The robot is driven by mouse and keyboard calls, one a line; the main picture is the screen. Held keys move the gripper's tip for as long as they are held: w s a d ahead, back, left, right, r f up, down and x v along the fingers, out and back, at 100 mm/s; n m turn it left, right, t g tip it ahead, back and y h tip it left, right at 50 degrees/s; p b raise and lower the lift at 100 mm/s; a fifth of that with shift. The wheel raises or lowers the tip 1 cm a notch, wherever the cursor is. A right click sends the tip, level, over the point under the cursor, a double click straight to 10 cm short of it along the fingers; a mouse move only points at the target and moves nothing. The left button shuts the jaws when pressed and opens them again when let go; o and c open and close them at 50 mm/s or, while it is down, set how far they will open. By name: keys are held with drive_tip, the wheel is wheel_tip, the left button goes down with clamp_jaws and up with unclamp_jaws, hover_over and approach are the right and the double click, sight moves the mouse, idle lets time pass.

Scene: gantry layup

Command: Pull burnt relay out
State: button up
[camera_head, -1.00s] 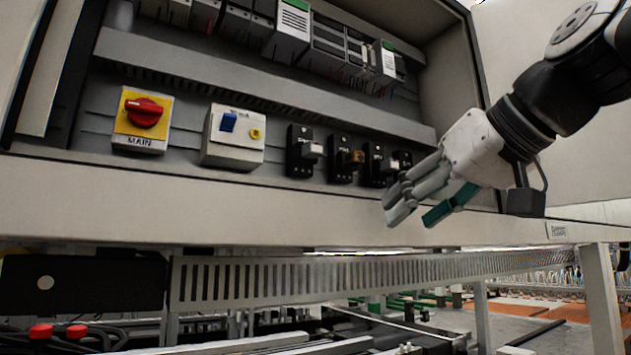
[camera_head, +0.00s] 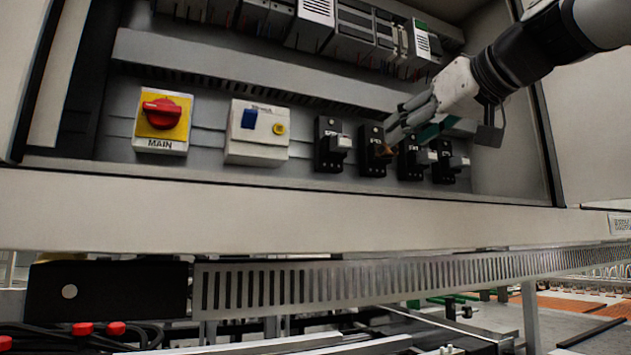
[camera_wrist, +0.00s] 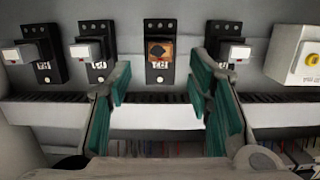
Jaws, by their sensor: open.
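The burnt relay (camera_head: 384,151) is a brown, scorched block in a black socket (camera_head: 370,137), second from the left in a row of sockets in the head view. In the wrist view the burnt relay (camera_wrist: 160,50) sits upright in its socket near the top middle. My gripper (camera_head: 406,132) is open and empty, close to the relay from the right in the head view. In the wrist view the relay lies beyond the gap between the two green-padded fingers (camera_wrist: 160,85). I see no contact. The right finger partly hides the neighbouring socket.
White-faced relays flank it: one on the left (camera_head: 340,142) and two on the right (camera_head: 425,157) (camera_head: 458,162). A blue-switch box (camera_head: 258,135) and a red MAIN switch (camera_head: 162,115) are further left. A slotted duct (camera_head: 250,80) runs above; the cabinet's front ledge (camera_head: 250,210) runs below.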

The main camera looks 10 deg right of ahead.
sight(385, 151)
drive_tip(key=p+x, duration=0.1)
drive_tip(key=x, duration=0.4)
drive_tip(key=shift+w+a, duration=0.1)
drive_tip(key=shift+w, duration=0.2)
clamp_jaws()
